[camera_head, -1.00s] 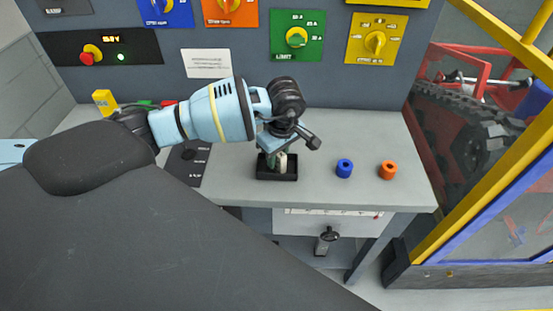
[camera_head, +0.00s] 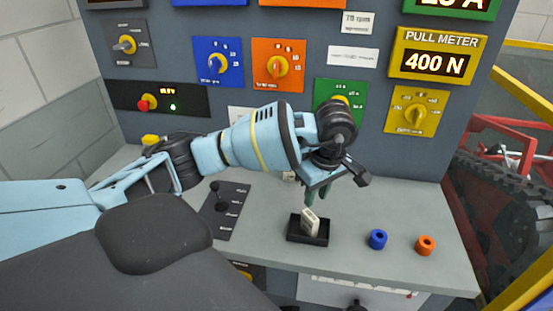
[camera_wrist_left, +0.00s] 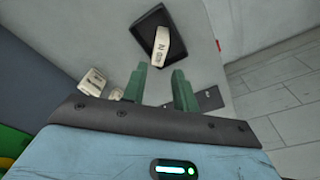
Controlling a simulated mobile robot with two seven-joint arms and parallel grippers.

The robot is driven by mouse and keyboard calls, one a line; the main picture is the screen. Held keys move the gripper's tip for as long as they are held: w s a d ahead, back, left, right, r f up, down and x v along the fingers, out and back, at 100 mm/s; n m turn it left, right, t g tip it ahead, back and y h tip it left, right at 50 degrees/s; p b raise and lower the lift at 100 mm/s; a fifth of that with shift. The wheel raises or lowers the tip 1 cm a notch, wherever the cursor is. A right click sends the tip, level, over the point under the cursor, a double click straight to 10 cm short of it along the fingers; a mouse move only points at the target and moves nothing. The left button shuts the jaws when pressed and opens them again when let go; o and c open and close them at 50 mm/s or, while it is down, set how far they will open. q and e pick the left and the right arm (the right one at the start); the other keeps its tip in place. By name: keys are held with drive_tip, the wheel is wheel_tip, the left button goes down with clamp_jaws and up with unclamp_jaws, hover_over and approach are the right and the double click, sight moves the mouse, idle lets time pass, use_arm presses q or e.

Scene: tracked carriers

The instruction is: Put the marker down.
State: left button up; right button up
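The marker, a small off-white block with dark lettering (camera_head: 310,221), stands tilted in a black open tray (camera_head: 294,236) on the grey bench. The left wrist view shows the marker (camera_wrist_left: 162,46) in the tray (camera_wrist_left: 148,22), just beyond my fingertips. My left gripper (camera_head: 318,194) is above the tray, its green fingers pointing down. In the left wrist view its two fingers (camera_wrist_left: 160,71) are spread with nothing between them. My right gripper is not in view.
A blue ring (camera_head: 377,239) and an orange ring (camera_head: 426,245) stand right of the tray. Pale blocks (camera_wrist_left: 92,81) sit left of the fingers in the wrist view. A control panel with knobs (camera_head: 278,66) rises behind the bench. A yellow-framed cage is at right.

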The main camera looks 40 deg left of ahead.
use_arm(q)
drive_tip(key=s+d+f+n+g+h, duration=0.15)
drive_tip(key=s+d+f+h, duration=0.3)
drive_tip(key=d, duration=0.45)
drive_tip(key=s+d+f+g+h, duration=0.25)
drive_tip(key=s+d+h, duration=0.2)
drive_tip(key=d, duration=0.45)
drive_tip(key=s+d+r+n+t+h, duration=0.2)
drive_tip(key=d+n+h, duration=0.2)
drive_tip(key=n+h, duration=0.2)
drive_tip(key=s+d+r+n+t+h, duration=0.2)
drive_tip(key=d+n+h, duration=0.3)
drive_tip(key=w+a+f+n+t+y, duration=0.1)
drive_tip(key=a+f+n+t+y, duration=0.35)
drive_tip(key=n+t, duration=0.65)
drive_tip(key=w+a+f+n+t+y, duration=0.1)
drive_tip(key=a+f+n+t+y, duration=0.4)
drive_tip(key=n, duration=1.2)
drive_tip(key=s+a+f+n+g+y, duration=0.3)
drive_tip(key=s+a+f+n+g, duration=0.1)
drive_tip(key=s+f+n, duration=0.3)
drive_tip(key=s+a+f+n+g+y, duration=0.3)
drive_tip(key=s+f+n, duration=0.4)
drive_tip(key=s+f, duration=0.5)
drive_tip(key=shift+a+g+y, duration=0.4)
drive_tip(key=shift+a+y, duration=0.15)
drive_tip(key=shift+a, duration=0.5)
